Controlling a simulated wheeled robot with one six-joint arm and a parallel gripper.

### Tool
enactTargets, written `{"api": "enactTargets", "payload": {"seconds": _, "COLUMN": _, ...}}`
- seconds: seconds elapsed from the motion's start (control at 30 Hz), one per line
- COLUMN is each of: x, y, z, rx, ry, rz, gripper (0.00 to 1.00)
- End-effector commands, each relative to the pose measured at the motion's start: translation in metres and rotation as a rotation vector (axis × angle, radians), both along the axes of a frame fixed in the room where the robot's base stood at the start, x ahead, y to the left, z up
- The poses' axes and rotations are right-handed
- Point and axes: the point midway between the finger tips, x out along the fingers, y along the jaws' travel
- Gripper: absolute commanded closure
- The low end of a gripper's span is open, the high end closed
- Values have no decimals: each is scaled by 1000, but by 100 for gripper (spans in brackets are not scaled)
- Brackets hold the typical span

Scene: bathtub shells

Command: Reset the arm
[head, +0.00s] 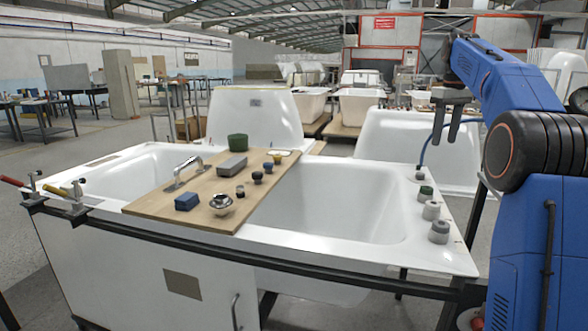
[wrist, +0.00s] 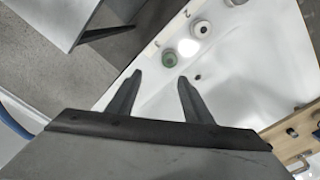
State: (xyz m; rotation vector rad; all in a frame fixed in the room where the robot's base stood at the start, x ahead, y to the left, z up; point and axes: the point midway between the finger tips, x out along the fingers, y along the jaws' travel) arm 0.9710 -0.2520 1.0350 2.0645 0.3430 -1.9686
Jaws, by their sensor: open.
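My gripper (head: 446,136) hangs at the end of my blue arm, above the right side of the bathtub shell (head: 440,255). Its two dark fingers point down in the head view and stand apart with nothing between them. In the wrist view my gripper (wrist: 158,84) is also open and empty. Beyond its fingertips lie a green-topped round piece (wrist: 169,59) and a pale ring-shaped piece (wrist: 201,29) on the white rim. The gripper touches nothing that I can see.
A wooden board (head: 140,205) across the tub bears a green cup (head: 238,142), a grey block (head: 231,166), a blue block (head: 187,201), a chrome piece (head: 221,203) and small knobs. Several round pieces stand on the right rim. Clamps (head: 75,192) sit at the left edge.

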Motion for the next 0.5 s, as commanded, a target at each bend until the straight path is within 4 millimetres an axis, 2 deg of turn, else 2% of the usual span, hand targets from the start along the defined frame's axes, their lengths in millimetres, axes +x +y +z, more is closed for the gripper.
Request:
{"api": "enactTargets", "payload": {"seconds": 0.23, "x": -53, "y": 37, "z": 7, "rx": -5, "ry": -46, "rz": -41, "gripper": 54}}
{"api": "enactTargets", "payload": {"seconds": 0.5, "x": -119, "y": 74, "z": -1, "rx": -5, "ry": -100, "rz": -92, "gripper": 54}}
